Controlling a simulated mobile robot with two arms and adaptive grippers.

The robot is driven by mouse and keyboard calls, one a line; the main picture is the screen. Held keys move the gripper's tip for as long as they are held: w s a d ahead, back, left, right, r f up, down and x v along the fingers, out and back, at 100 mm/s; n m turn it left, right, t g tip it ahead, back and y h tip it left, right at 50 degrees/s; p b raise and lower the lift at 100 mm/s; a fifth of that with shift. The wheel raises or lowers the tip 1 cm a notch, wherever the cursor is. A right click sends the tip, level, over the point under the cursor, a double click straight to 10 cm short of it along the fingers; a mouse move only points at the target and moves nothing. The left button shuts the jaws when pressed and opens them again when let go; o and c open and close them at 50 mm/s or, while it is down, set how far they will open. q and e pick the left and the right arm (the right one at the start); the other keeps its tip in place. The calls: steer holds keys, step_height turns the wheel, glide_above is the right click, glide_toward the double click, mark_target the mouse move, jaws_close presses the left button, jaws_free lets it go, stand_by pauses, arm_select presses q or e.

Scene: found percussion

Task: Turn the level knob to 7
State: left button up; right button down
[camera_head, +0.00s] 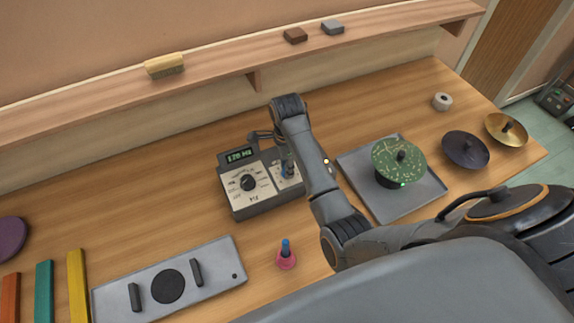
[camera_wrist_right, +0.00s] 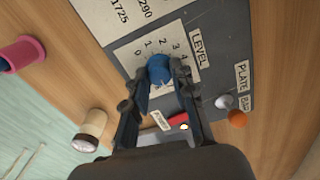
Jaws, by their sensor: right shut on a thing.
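The grey control box (camera_head: 262,204) stands on the bench with a lit green display (camera_head: 239,155) and a black knob (camera_head: 248,183) on its left panel. The blue level knob (camera_wrist_right: 158,66) shows in the right wrist view beside the LEVEL label (camera_wrist_right: 200,48). Numbers 0 to 4 are legible on its scale; the rest is hidden by my fingers, and I cannot tell the knob's setting. My right gripper (camera_wrist_right: 163,78) is shut on the blue knob, one finger on each side. In the head view my arm covers much of the box's right part. My left gripper is out of view.
A grey tray (camera_head: 408,205) with a green disc (camera_head: 393,158) is right of the box. A pink piece with a blue peg (camera_head: 286,258) and a grey plate (camera_head: 215,278) are in front. Dark (camera_head: 466,152) and brass (camera_head: 500,136) discs lie far right. A shelf (camera_head: 215,75) runs behind.

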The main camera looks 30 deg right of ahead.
steer(key=c, duration=1.1)
jaws_free()
